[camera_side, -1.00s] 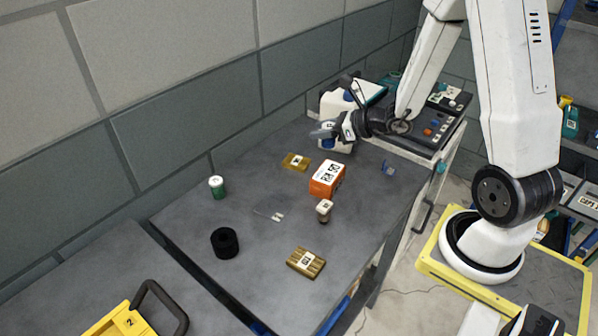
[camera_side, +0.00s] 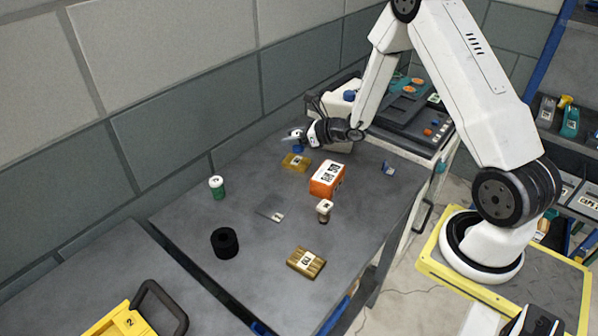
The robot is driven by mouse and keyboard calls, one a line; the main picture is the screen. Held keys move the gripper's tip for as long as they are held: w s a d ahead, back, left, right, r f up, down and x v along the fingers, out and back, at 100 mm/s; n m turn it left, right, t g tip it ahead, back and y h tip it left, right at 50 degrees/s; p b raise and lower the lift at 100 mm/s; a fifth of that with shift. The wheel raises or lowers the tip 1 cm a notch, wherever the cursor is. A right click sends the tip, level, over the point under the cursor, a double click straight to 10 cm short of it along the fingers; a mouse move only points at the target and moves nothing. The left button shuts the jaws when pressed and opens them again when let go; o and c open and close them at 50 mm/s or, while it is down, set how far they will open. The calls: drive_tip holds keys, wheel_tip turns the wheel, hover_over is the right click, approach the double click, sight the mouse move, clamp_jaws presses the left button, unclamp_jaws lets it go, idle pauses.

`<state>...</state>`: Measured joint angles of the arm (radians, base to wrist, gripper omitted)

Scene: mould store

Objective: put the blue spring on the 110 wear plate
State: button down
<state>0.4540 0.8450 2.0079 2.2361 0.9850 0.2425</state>
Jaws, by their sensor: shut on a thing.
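My gripper (camera_side: 297,139) is shut on the blue spring (camera_side: 298,149), of which only a small blue part shows below the fingers. It holds the spring above the far end of a yellow-brass wear plate (camera_side: 296,162), and a gap to the plate seems to remain. This plate's label is too small to read. A second brass plate (camera_side: 306,262), grooved and with a white label that seems to read 60, lies near the front of the bench. I cannot read 110 on either plate.
An orange-and-white box (camera_side: 327,179) stands right of the rear plate. A small white-topped bottle (camera_side: 324,210), a flat grey piece (camera_side: 271,213), a black ring (camera_side: 225,243) and a green jar (camera_side: 217,187) stand or lie nearer. A small blue item (camera_side: 389,168) lies at right.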

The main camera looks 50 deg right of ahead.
drive_tip(key=shift+w+f, duration=0.15)
drive_tip(key=shift+f, duration=0.05)
drive_tip(key=shift+w+d+f, duration=0.1)
drive_tip(key=shift+w+f, duration=0.15)
drive_tip(key=shift+f, duration=1.55)
drive_tip(key=shift+f, duration=0.15)
drive_tip(key=shift+c, duration=1)
unclamp_jaws()
drive_tip(key=v, duration=1.2)
